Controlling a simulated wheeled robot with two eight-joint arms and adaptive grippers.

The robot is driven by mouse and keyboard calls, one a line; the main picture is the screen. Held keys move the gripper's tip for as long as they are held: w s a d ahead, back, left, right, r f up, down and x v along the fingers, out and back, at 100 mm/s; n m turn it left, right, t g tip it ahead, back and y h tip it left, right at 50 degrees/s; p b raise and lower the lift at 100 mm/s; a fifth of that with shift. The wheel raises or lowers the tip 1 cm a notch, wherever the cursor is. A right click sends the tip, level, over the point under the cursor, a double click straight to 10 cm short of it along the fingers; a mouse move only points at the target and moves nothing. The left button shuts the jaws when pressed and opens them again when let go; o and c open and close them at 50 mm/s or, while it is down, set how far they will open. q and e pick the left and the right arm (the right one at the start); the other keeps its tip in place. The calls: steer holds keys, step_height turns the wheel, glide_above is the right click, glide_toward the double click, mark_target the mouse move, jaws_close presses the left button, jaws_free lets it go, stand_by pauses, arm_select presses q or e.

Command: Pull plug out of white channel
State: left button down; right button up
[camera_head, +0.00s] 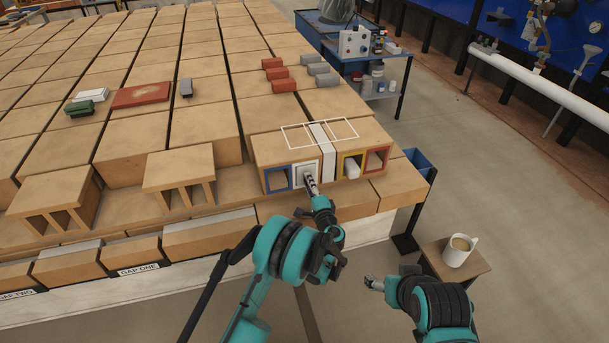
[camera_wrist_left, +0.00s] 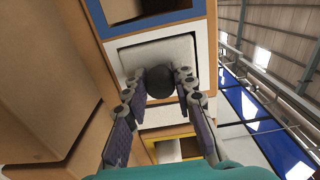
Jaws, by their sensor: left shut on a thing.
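The white channel (camera_head: 298,166) is a white-framed opening in the front of a hollow brick, beside a blue-framed channel (camera_head: 277,180). A pale plug (camera_head: 306,169) sits in it. In the left wrist view the plug's light face (camera_wrist_left: 150,57) fills much of the white frame (camera_wrist_left: 205,75), and a dark round knob (camera_wrist_left: 160,82) stands out from it. My left gripper (camera_head: 311,184) is shut on this knob, one finger on each side. How deep the plug sits is hidden. My right gripper (camera_head: 373,283) is small and low at right, away from the bricks; its fingers are unclear.
Right of a white slab (camera_head: 322,145) are a yellow-framed channel (camera_head: 345,161) with a pale block in it and a red-framed channel (camera_head: 376,159). Several red blocks (camera_head: 278,73) and grey blocks (camera_head: 318,69) lie farther back. A mug (camera_head: 458,250) stands on a stool at right.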

arm_select(q)
steer(key=shift+v, duration=2.25)
steer(key=shift+s, duration=0.15)
steer(key=v, duration=0.5)
